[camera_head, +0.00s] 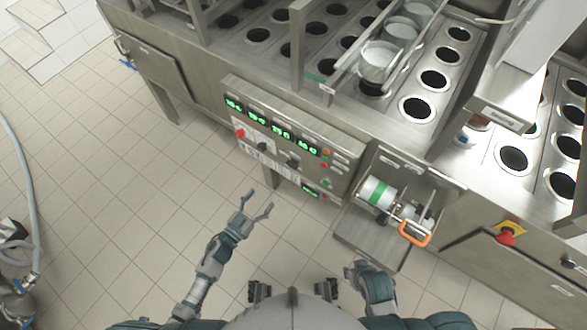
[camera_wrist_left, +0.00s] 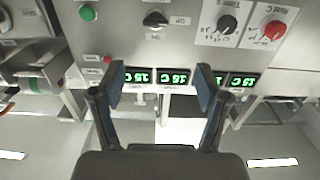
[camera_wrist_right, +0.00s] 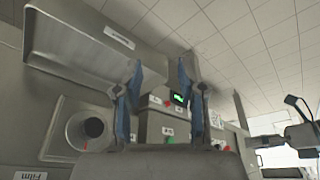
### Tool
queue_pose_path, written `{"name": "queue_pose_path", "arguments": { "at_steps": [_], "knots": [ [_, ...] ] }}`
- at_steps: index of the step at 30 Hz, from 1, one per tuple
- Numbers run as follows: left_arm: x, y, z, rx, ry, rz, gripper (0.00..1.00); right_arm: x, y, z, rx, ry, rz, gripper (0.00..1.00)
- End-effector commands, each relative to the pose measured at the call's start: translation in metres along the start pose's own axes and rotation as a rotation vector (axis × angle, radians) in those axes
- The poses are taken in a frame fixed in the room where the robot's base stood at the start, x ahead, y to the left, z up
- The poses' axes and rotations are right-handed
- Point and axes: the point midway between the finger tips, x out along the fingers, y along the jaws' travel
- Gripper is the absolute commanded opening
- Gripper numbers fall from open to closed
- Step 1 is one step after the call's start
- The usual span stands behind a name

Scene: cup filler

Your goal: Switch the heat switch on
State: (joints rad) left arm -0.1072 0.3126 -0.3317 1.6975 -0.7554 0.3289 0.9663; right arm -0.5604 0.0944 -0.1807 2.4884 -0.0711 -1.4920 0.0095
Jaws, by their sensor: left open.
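The control panel (camera_head: 290,140) has a red knob (camera_head: 240,133) at its left, with black knobs (camera_head: 262,146) beside it. In the left wrist view the picture is turned over. My right gripper (camera_wrist_right: 162,75) is open and empty.
Green displays (camera_head: 270,127) line the panel. Right of it is an open film compartment with a roll (camera_head: 377,192) and an orange handle (camera_head: 415,233). A red emergency button (camera_head: 507,236) is farther right.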

Motion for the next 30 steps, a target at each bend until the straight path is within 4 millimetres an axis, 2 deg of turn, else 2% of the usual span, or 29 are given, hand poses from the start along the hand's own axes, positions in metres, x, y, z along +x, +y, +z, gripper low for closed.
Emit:
{"name": "queue_pose_path", "arguments": {
  "at_steps": [9,15,22,30],
  "knots": [
    [0.089,0.019,-0.001,0.025,-0.013,0.000,0.75,0.015,0.015,-0.025,0.006,0.159,-0.035,0.40],
    [0.130,0.015,0.001,0.019,-0.012,-0.001,0.75,0.018,0.008,-0.054,0.002,0.298,-0.039,0.40],
    [0.151,0.004,0.001,0.002,-0.003,-0.001,0.75,0.013,-0.009,-0.082,-0.007,0.420,-0.033,0.40],
    [0.163,0.012,-0.001,0.016,-0.010,-0.004,0.75,0.013,-0.001,-0.085,0.000,0.451,-0.045,0.40]
  ]
}}
